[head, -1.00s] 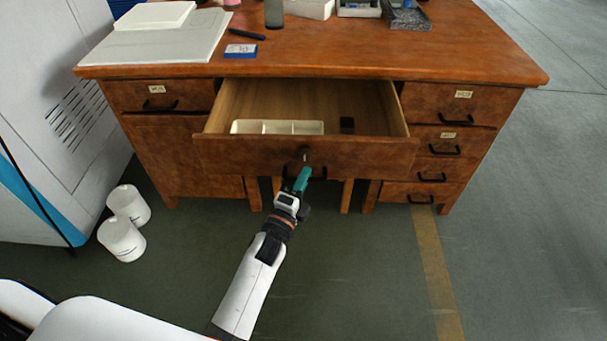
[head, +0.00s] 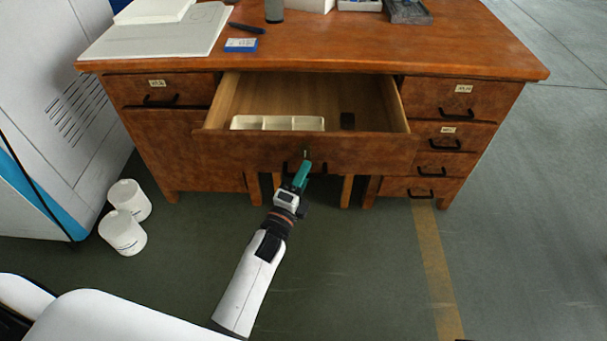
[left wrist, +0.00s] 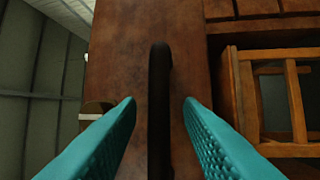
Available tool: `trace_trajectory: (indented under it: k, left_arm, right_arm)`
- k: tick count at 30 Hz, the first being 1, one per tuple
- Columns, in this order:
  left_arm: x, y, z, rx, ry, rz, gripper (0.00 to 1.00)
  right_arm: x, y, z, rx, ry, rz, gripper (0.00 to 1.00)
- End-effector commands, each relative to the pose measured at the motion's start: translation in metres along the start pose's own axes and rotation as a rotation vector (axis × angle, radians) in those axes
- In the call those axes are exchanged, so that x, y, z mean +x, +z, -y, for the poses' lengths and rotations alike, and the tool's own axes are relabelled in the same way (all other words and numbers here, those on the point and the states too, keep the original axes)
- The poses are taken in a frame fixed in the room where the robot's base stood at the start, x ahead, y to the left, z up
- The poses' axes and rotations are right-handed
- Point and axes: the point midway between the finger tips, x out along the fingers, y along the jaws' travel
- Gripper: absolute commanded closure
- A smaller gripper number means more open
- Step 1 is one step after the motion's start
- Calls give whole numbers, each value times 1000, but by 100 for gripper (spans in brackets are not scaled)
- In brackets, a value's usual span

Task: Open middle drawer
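The middle drawer (head: 235,153) of the brown wooden desk is pulled well out, its inside showing. Its dark bar handle (left wrist: 160,115) stands upright in the left wrist view, between the two teal fingers, with a gap on each side. My left gripper (head: 303,170) is at the drawer front, and its fingers (left wrist: 160,103) are open around the handle without gripping it. In the head view the gripper partly hides the handle.
The drawer holds a white divided tray (head: 278,123) and a small black object (head: 347,121). Several closed drawers with dark handles (head: 456,114) are on the right. Two white containers (head: 123,232) stand on the floor at left. The floor right of my arm is clear.

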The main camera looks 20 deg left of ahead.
Motion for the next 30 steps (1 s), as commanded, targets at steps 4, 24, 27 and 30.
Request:
trace_trajectory:
  k: [4,24,27,30]
  left_arm:
    - [-20,0,0,-1,-4,0,67]
    - [-118,0,0,0,-1,-1,67]
    - [-118,0,0,0,-1,-1,67]
    - [-118,0,0,0,-1,-1,67]
  right_arm:
    - [-3,1,0,0,0,0,54]
    - [12,5,1,-1,-1,-1,54]
    - [12,6,1,-1,-1,2,54]
    - [12,6,0,-1,0,2,54]
